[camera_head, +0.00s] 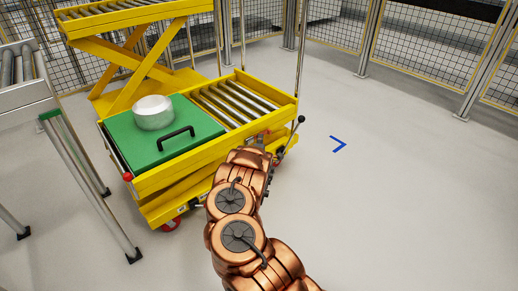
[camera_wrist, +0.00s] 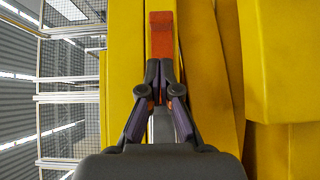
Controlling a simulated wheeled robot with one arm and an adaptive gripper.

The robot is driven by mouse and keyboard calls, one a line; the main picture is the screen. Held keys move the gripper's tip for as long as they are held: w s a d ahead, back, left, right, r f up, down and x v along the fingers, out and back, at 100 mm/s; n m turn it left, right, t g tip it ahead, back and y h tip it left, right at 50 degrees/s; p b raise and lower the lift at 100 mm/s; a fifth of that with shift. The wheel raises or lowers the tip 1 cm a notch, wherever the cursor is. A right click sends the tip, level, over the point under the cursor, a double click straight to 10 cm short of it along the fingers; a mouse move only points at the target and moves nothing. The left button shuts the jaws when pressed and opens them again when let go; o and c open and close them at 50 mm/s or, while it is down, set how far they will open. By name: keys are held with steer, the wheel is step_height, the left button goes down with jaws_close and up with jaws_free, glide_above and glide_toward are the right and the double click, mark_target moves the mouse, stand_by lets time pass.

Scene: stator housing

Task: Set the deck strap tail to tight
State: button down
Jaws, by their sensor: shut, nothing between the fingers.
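My copper arm reaches to the front side of the yellow roller cart (camera_head: 180,178). My gripper (camera_wrist: 160,75) is shut and empty, with its fingertips close together in the wrist view. Just beyond the fingertips is an orange-red strap-like tab (camera_wrist: 161,35) against the yellow side of the cart; it may be the deck strap tail. I cannot tell whether the fingertips touch it. In the head view the gripper is at the cart's side near its right end, mostly hidden by my arm, and the tab cannot be made out clearly.
The cart carries a green board (camera_head: 150,157) with a black handle (camera_head: 176,138) and a white cylinder (camera_head: 153,113). Bare rollers (camera_head: 235,104) lie right of it. A black-knobbed lever (camera_head: 301,119) stands by the cart's right corner. A grey conveyor (camera_head: 25,100) is at left. Right floor is clear.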

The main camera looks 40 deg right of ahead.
mark_target(267, 131)
steer(key=shift+s+d+f+b, duration=0.1)
steer(key=shift+d+b, duration=0.15)
steer(key=shift+d, duration=0.4)
steer(key=shift+s+d+f+b, duration=0.1)
steer(key=shift+d+b, duration=0.1)
steer(key=shift+d, duration=0.4)
steer(key=shift+d+r, duration=0.15)
steer(key=shift+d, duration=0.35)
steer(key=shift+w+r, duration=0.1)
